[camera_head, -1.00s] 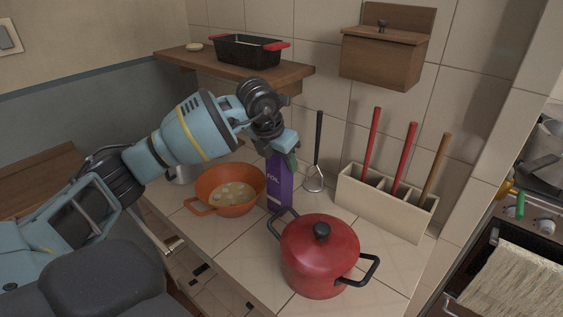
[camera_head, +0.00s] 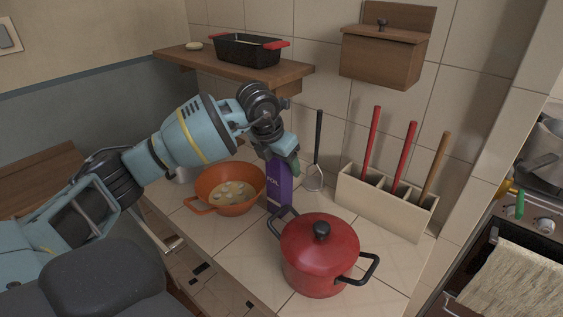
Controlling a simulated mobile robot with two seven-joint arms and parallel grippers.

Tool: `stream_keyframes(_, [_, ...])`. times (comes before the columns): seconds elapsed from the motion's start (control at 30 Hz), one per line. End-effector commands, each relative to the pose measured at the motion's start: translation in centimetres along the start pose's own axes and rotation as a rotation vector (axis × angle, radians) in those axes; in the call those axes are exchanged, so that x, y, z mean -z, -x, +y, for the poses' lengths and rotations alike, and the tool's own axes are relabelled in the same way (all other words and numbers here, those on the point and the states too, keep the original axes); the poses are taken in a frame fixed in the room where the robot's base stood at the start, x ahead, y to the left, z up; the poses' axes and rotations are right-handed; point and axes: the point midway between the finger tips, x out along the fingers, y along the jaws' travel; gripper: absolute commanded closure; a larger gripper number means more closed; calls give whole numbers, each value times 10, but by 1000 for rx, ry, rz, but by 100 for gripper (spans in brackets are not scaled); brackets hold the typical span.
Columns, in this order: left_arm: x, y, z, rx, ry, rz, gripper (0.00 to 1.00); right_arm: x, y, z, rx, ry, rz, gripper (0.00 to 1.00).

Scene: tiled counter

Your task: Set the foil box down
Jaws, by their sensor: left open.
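The purple foil box (camera_head: 279,186) stands upright on the tiled counter (camera_head: 232,262), between the orange pan and the red pot. Its lower front is partly hidden by the red pot's handle. My left gripper (camera_head: 285,160) is at the top of the box, coming down from above. Its jaws are open around or right beside the box's upper end; the exact contact is hard to see. My right gripper is not in view.
An orange pan (camera_head: 212,185) with food is left of the box. A red lidded pot (camera_head: 320,262) stands in front. A shelf (camera_head: 290,77) with a black dish (camera_head: 247,50) is above.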

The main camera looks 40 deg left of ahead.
Motion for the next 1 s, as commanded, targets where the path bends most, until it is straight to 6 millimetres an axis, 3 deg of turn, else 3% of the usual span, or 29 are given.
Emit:
stream_keyframes(0.17, [-2,23,0,-1,0,-5,33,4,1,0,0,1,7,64])
stream_keyframes(0.6, [-2,104,0,0,0,-4,33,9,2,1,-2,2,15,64])
stream_keyframes(0.8, [-1,119,0,1,0,-1,33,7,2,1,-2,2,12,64])
stream_keyframes(1.0, [-1,121,0,1,0,0,33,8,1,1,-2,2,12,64])
